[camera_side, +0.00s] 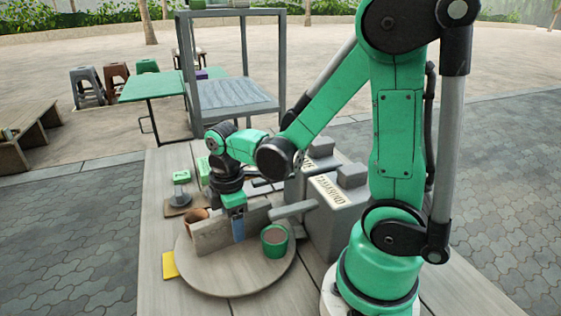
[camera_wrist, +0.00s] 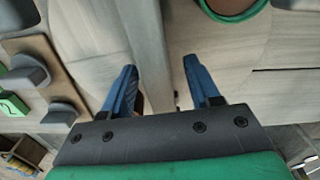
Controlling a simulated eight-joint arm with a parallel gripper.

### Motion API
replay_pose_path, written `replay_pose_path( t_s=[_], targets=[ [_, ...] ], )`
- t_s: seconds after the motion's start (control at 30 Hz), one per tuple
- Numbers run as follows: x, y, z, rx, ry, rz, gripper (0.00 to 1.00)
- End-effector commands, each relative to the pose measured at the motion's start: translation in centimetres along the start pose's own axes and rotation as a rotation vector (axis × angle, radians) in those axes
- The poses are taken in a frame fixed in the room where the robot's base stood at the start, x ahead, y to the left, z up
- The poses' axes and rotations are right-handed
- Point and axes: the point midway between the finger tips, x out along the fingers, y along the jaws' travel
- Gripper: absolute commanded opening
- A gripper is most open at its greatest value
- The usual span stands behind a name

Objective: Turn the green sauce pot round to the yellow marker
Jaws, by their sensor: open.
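The green sauce pot (camera_side: 275,241), filled with brown sauce, stands on the right part of a round wooden turntable (camera_side: 235,279). Its rim shows at the top right of the wrist view (camera_wrist: 232,14). A yellow marker (camera_side: 170,265) lies on the table by the turntable's left edge. An upright divider wall (camera_side: 212,236) crosses the turntable. My gripper (camera_side: 238,238) is open at this wall, low over the turntable. In the wrist view its blue fingers (camera_wrist: 160,65) stand on either side of the wall. Whether they touch it cannot be told.
A brown pot (camera_side: 195,216) sits behind the wall, partly hidden. A grey block with lettering (camera_side: 338,205) stands right of the turntable. A board with a grey weight (camera_side: 180,197) and green-topped items is at the back left. The turntable's front is clear.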

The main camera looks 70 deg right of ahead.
Motion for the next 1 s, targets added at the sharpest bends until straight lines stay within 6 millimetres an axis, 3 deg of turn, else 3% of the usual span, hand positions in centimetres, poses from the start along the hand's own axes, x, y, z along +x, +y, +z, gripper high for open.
replay_pose_path(
  t_s=[0.4, 0.43, 0.6, 0.63, 1.0],
  targets=[
    [0.75, -0.05, 0.02, 0.001, 0.0, 0.001, 0.55],
    [0.75, -0.05, 0.02, 0.001, 0.0, 0.001, 0.52],
    [0.74, -0.05, 0.02, 0.001, 0.0, 0.001, 0.04],
    [0.73, -0.05, 0.02, 0.001, 0.0, 0.001, 0.0],
    [0.72, -0.06, 0.02, 0.001, 0.0, 0.0, 0.0]
  ],
)
